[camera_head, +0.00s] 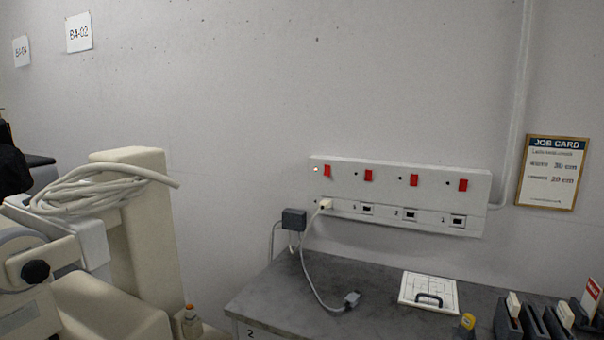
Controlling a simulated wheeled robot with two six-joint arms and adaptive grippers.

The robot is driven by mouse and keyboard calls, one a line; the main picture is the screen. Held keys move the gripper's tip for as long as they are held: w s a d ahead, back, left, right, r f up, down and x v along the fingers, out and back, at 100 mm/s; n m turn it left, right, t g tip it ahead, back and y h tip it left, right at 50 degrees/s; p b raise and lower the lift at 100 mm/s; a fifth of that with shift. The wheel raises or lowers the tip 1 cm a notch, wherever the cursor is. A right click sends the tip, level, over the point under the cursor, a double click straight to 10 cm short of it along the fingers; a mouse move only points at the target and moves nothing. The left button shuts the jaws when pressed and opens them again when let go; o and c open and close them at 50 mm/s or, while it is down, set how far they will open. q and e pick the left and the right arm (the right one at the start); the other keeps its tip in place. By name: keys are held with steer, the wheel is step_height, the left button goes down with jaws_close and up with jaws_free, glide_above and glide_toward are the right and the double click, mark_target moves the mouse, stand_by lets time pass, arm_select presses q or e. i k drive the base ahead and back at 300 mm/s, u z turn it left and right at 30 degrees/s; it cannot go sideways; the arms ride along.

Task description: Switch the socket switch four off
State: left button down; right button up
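A white socket strip (400,188) is fixed to the wall above the desk, with a row of red rocker switches. The second switch (368,175), third switch (413,180) and rightmost switch (463,185) have dark lamps. Small labels beside the sockets seem to read 1 at the right and 2 to its left; the leftmost socket's label is hidden or unreadable. A pale plug (326,204) sits in the leftmost socket, below the lit lamp. Neither gripper is in view.
A grey desk (385,282) stands below the strip, holding a white board (428,291), a grey cable connector (351,299) and dark holders (533,320). A cream machine (150,230) with a coiled cable stands left. A job card (552,173) hangs right.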

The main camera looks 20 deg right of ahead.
mark_target(327, 172)
steer(key=z, duration=0.35)
steer(key=i, duration=0.75)
steer(key=z, duration=0.7)
